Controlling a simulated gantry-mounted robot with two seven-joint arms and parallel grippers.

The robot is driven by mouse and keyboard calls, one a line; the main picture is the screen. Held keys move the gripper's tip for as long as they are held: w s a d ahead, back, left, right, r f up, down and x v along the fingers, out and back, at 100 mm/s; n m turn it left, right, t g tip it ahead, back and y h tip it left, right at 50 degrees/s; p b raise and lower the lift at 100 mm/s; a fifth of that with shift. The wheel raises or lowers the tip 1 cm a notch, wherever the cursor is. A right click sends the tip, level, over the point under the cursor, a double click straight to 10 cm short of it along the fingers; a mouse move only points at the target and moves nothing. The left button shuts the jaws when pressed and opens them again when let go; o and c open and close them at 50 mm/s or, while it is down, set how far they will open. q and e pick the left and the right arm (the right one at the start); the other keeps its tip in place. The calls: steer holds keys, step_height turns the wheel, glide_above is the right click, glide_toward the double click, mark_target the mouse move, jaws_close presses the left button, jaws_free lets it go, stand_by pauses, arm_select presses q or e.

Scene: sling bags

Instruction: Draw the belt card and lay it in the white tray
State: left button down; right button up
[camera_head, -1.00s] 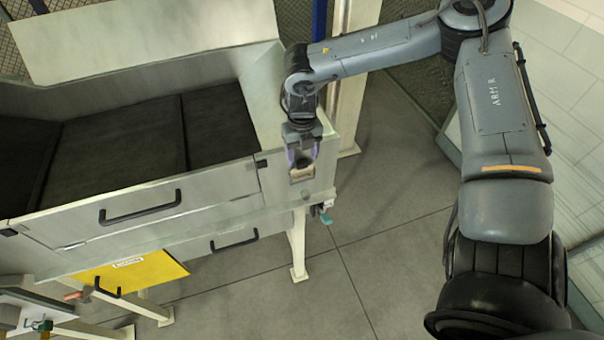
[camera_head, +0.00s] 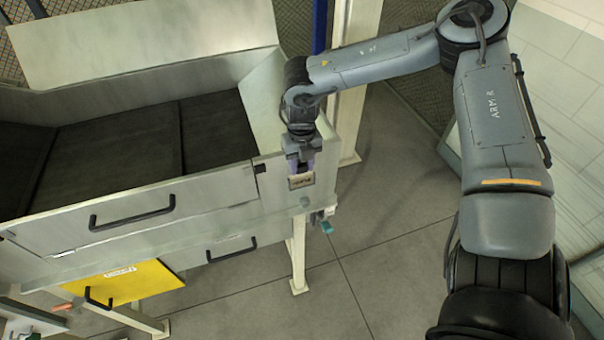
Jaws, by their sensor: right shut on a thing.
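My right gripper (camera_head: 301,170) hangs with fingers down at the front right corner of the pale metal conveyor housing. It is shut on a small tan card with dark print (camera_head: 301,182), the belt card. The card sits between the fingertips, in front of the housing's end panel. I cannot tell whether it is clear of its holder behind. I cannot pick out the white tray for certain; a pale shelf edge (camera_head: 35,312) shows at the lower left.
The conveyor housing has a dark belt (camera_head: 120,150) and a black-handled front panel (camera_head: 135,212). A yellow panel (camera_head: 125,284) hangs below it. A teal-handled fitting (camera_head: 327,227) juts out under the corner. The grey floor (camera_head: 400,260) to the right is clear.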

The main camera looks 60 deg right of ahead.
steer(key=shift+s+f, duration=0.25)
steer(key=shift+f, duration=0.2)
steer(key=shift+c, duration=1.1)
steer(key=shift+r, duration=0.15)
steer(key=shift+a+r+p, duration=0.15)
steer(key=shift+r+p, duration=0.3)
steer(key=shift+r, duration=0.1)
jaws_close()
steer(key=shift+r+p, duration=0.75)
steer(key=shift+r, duration=0.55)
steer(key=shift+w+r+p, duration=0.1)
steer(key=shift+r+p, duration=0.65)
steer(key=shift+r, duration=1)
steer(key=shift+p, duration=0.3)
